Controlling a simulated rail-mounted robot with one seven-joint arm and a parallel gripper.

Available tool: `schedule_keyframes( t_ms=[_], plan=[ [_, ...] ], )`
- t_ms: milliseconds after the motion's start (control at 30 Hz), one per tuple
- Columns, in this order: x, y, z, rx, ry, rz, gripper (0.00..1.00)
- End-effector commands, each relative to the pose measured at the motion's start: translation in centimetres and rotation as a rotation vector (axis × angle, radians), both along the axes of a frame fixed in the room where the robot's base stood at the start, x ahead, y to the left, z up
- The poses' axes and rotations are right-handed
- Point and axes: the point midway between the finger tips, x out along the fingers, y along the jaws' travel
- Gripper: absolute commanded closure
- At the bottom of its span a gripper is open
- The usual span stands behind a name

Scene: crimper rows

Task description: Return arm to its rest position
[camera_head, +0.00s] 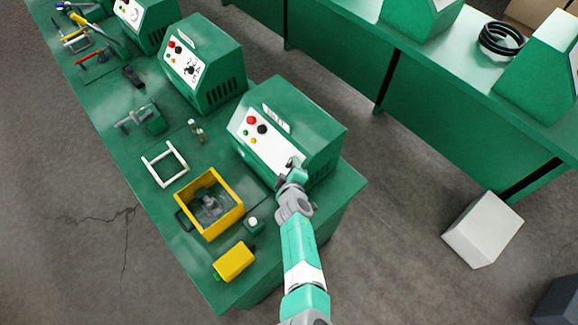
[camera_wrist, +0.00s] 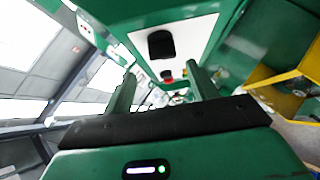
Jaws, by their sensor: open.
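My gripper (camera_wrist: 162,92) is open in the wrist view, its two green fingers apart with nothing between them. A green machine (camera_wrist: 180,35) with a white panel and a black knob fills the view just beyond the fingers; a red button shows there too. In the head view my gripper (camera_head: 292,165) is at the lower right of the white panel of the nearest green machine (camera_head: 305,120). I cannot tell whether it touches the panel. My arm reaches up from the bottom of the head view.
The green bench (camera_head: 225,165) holds a yellow open box (camera_head: 232,222), a yellow block (camera_head: 234,262), a white frame (camera_head: 165,164) and another green machine (camera_head: 205,65). A white box (camera_head: 482,230) stands on the floor at right. Floor between the benches is mostly clear.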

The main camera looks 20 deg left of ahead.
Motion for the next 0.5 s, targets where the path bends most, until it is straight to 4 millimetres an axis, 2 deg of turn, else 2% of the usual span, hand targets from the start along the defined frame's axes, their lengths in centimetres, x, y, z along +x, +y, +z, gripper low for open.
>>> schedule_keyframes(
  t_ms=[200,500],
  plan=[
    [-1.2,-0.3,0.4,0.003,0.003,0.001,0.42],
    [-1.4,-0.3,0.4,0.003,0.004,0.002,0.42]
  ],
)
